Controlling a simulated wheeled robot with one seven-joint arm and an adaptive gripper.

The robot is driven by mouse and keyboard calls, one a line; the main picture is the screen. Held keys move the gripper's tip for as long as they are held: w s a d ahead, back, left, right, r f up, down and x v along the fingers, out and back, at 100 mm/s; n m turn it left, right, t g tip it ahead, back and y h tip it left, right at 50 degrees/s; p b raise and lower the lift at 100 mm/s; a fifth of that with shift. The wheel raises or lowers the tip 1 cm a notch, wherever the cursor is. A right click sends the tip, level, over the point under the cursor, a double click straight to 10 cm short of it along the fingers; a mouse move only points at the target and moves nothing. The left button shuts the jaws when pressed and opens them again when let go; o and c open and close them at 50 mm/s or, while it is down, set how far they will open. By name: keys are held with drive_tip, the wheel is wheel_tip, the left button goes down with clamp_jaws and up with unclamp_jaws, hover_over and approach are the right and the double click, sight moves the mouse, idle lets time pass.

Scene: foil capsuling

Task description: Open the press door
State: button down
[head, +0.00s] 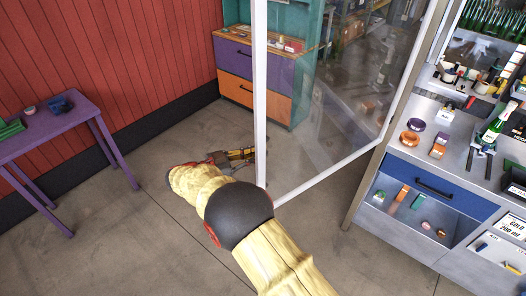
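The press door is a clear panel in a white frame (261,110). It stands swung out from the grey post (388,130) at the left of the metal workstation, with its free edge toward the middle of the view. My arm reaches up from the bottom, and my gripper (243,156) is just left of the door's free edge, low in the picture. The gripper is small and partly hidden by my wrist, so I cannot tell whether its fingers are apart or whether it touches the frame.
The workstation counter (409,171) holds rolls, small boxes and a green bottle (494,124). Below is a blue-fronted drawer (425,183) with small items. A purple table (62,122) stands left by the red wall. A purple-and-orange cabinet (250,75) stands behind. Floor at left is clear.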

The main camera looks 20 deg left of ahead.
drive_tip(key=shift+a+f, duration=0.1)
drive_tip(key=shift+a, duration=0.05)
drive_tip(key=c, duration=2.1)
unclamp_jaws()
drive_tip(key=shift+a, duration=0.1)
drive_tip(key=shift+c, duration=0.2)
drive_tip(key=v, duration=1.2)
